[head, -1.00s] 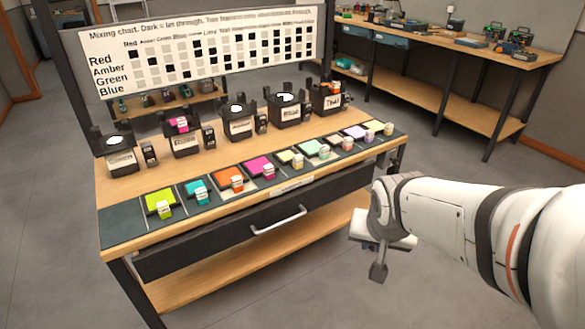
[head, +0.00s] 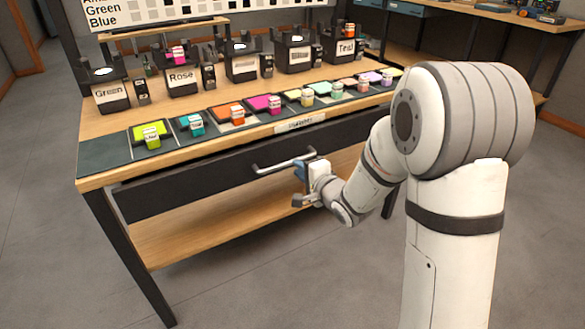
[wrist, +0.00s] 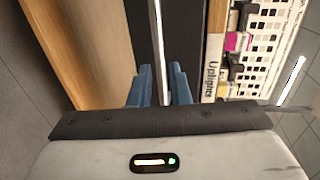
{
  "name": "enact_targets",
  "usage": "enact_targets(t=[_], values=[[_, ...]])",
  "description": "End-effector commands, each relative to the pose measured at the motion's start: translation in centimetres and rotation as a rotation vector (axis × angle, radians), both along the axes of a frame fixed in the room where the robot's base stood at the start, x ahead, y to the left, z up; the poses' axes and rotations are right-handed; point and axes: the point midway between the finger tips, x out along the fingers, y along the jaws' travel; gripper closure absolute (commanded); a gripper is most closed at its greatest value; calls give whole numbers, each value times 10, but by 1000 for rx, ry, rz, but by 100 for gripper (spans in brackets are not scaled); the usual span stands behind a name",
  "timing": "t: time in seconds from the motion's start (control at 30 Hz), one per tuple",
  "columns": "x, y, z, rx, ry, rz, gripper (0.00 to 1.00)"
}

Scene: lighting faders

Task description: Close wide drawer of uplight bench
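The wide dark drawer (head: 210,184) sits under the front edge of the uplight bench (head: 130,170). Its front seems to stand slightly forward of the frame; how far I cannot tell. A silver bar handle (head: 268,169) runs along the drawer front. My gripper (head: 303,168) is at the right end of the handle. In the wrist view the handle (wrist: 157,35) passes between the two blue fingers of my gripper (wrist: 159,85). The fingers look parted around the bar, one on each side. Any contact is too small to make out.
Coloured gel tiles (head: 265,104) and several labelled black lamps (head: 183,76) stand on the bench top. A wooden lower shelf (head: 200,235) lies below the drawer. Bench legs (head: 130,255) stand at the corners. Grey floor (head: 300,280) in front is free.

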Motion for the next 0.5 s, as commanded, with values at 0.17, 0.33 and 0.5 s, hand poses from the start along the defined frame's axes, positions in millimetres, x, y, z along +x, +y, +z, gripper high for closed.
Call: enact_targets(t=[0.17,0.33,0.5], values=[[25,17,-9,-2,0,0,83],[43,29,-13,-3,-1,0,83],[50,33,-13,-4,1,-3,83]])
